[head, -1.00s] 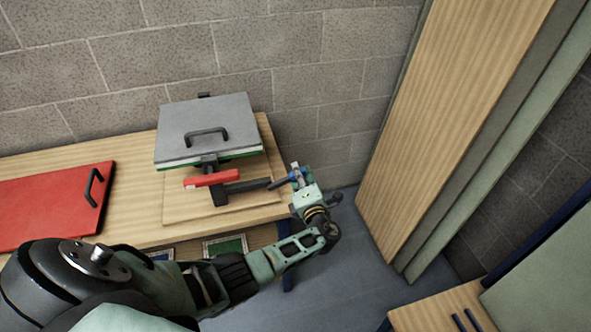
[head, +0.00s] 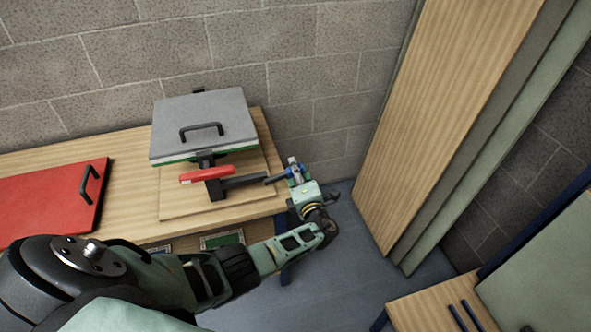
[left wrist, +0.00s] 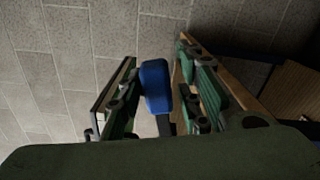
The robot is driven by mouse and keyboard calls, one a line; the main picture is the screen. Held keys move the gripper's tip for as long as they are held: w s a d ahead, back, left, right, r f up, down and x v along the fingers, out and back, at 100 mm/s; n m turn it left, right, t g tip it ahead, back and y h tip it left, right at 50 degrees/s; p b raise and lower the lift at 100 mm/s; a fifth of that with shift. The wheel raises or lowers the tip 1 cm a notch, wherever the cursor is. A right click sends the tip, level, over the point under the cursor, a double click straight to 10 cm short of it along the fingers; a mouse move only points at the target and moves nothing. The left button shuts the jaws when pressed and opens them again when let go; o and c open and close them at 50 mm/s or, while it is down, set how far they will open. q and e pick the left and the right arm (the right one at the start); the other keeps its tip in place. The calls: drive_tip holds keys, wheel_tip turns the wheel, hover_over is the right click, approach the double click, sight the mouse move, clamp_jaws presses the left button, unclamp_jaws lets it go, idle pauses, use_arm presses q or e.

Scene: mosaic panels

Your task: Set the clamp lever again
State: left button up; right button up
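A clamp (head: 214,188) with a red bar stands on a wooden board in front of a grey panel press (head: 203,125). A dark lever (head: 245,182) reaches right from the clamp. Its blue grip shows in the left wrist view (left wrist: 155,86), between my two fingers. My left gripper (head: 294,172) is at the lever's right end, beyond the bench edge. In the left wrist view the fingers (left wrist: 153,92) stand apart on either side of the grip. A narrow gap shows on the left; contact on the right is unclear. My right gripper is out of view.
A red panel (head: 50,200) with a black handle lies on the wooden bench (head: 130,190) at left. A block wall stands behind. Tall wooden boards (head: 430,120) lean at right. Another bench (head: 430,308) is at lower right. Open floor lies between.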

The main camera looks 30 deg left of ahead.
use_arm(q)
drive_tip(key=shift+o, duration=0.5)
drive_tip(key=shift+r, duration=0.1)
drive_tip(key=v, duration=1.2)
drive_tip(key=s+f+n+g+h, duration=0.35)
drive_tip(key=s+f+n, duration=0.5)
drive_tip(key=f, duration=0.65)
drive_tip(key=s+f+n+g+h, duration=0.3)
drive_tip(key=s+f+n+h, duration=0.15)
drive_tip(key=s+f, duration=0.85)
drive_tip(key=s+d+f+n+g+h, duration=0.1)
drive_tip(key=s+f+n, duration=0.3)
drive_tip(key=s+n, duration=0.4)
drive_tip(key=s+d+f+n+g+h, duration=0.1)
drive_tip(key=s+d+f+n+h, duration=0.2)
drive_tip(key=s+n, duration=0.6)
drive_tip(key=s+d+f+n+g+h, duration=0.1)
drive_tip(key=s+d+f+n+g, duration=0.1)
drive_tip(key=s+f+n, duration=0.5)
drive_tip(key=s+n, duration=0.2)
drive_tip(key=s, duration=0.1)
drive_tip(key=shift+s+d+h, duration=0.3)
drive_tip(key=shift+h, duration=0.1)
drive_tip(key=shift+c, duration=0.3)
